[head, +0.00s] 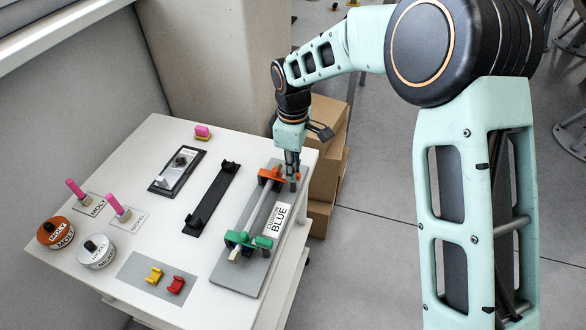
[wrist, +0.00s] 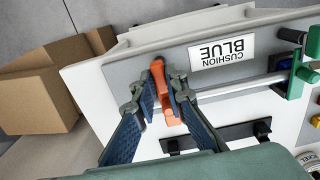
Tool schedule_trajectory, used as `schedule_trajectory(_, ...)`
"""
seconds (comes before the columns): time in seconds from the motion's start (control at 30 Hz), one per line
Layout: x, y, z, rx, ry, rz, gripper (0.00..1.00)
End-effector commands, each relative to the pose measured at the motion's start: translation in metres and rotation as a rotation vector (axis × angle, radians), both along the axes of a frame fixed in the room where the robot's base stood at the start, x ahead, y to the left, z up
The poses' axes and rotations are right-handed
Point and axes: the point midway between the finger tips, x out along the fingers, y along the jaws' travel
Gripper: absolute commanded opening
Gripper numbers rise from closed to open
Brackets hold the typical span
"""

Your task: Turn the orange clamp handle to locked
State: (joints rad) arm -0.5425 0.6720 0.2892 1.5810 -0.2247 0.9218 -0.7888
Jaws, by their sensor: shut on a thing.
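The orange clamp (head: 271,174) stands at the far end of a grey fixture plate (head: 233,278), where a grey tube (head: 249,207) runs from it to a green clamp (head: 240,239). My gripper (head: 292,179) reaches down at the orange clamp's right side. In the wrist view, my gripper (wrist: 160,88) has its two blue fingers closed on the orange handle (wrist: 159,78), one on each side. The fingers partly hide the handle and the clamp body. I cannot tell from these views whether the clamp is locked.
A "CUSHION BLUE" label (head: 277,219) lies beside the tube. A black bracket rail (head: 212,200) lies left of the fixture. Red (head: 176,284) and yellow (head: 154,275) pieces and two tins sit nearer the front left. Cardboard boxes (head: 327,165) stand beyond the table's right edge.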

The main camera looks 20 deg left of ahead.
Motion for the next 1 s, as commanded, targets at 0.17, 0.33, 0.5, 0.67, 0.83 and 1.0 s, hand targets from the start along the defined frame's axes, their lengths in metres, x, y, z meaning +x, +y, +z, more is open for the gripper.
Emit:
schedule_trajectory(0.17,0.0,0.0,0.001,0.001,-0.002,0.001,0.29)
schedule_trajectory(0.33,0.0,0.0,0.0,0.0,-0.001,0.0,0.29)
schedule_trajectory(0.5,0.001,0.0,0.004,0.001,-0.002,0.0,0.29)
schedule_trajectory(0.67,0.001,0.001,0.026,0.004,-0.005,-0.001,0.29)
schedule_trajectory(0.83,0.001,0.001,0.063,0.003,-0.004,-0.001,0.29)
schedule_trajectory(1.0,0.001,0.001,0.096,0.003,-0.004,0.0,0.29)
